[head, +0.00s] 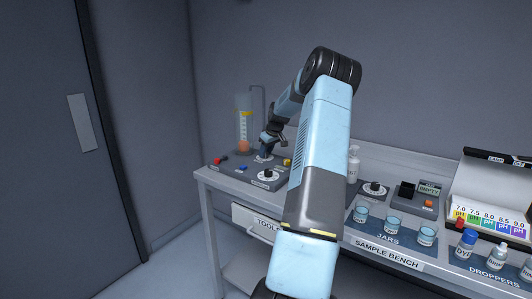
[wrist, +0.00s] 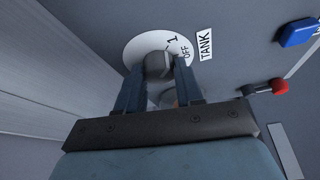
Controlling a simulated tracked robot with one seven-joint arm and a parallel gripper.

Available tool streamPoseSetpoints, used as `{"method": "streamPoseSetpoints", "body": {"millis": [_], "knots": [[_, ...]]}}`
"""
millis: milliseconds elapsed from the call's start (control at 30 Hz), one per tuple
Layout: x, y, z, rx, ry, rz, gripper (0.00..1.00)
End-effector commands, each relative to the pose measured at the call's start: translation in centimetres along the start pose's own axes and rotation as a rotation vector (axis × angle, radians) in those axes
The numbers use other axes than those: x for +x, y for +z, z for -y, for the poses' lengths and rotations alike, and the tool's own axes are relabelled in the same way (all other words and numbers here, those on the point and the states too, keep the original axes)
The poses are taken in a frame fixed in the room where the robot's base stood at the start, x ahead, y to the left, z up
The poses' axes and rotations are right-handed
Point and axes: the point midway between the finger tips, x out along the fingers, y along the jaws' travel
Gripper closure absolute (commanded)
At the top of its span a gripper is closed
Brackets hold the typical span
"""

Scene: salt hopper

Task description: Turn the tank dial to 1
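The tank dial shows in the wrist view as a white disc (wrist: 138,45) marked "1" and "OFF", beside a TANK label (wrist: 205,44). Its grey knob (wrist: 158,65) stands between the two fingertips of my gripper (wrist: 160,72). Both fingers lie along the knob's sides with no clear gap, so my gripper looks shut on it. Which mark the knob points to is not clear. In the head view my gripper (head: 265,149) points down over the dial's white disc (head: 264,158), at the back left of the bench. The tank (head: 244,132) stands just left of it.
A second dial (head: 268,175) is in front of the tank dial. A red knob (head: 217,160) and a blue piece (head: 240,168) sit to the left. Jars (head: 393,224), a third dial (head: 375,189) and a pH box (head: 490,190) are farther right.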

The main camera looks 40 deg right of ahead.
Motion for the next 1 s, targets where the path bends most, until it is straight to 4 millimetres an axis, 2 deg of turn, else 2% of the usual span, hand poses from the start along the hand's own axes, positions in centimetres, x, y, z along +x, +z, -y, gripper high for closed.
{"method": "streamPoseSetpoints", "body": {"millis": [33,233,567,767,1000], "knots": [[0.0,0.0,0.0,-0.001,0.0,0.0,0.59],[0.0,0.0,0.0,0.0,0.0,0.0,0.4],[-0.4,0.0,0.0,0.001,0.001,0.0,0.39],[-3.0,0.0,-0.1,0.0,0.004,-0.001,0.39],[-7.8,-0.1,-0.1,0.001,0.004,-0.001,0.39]]}}
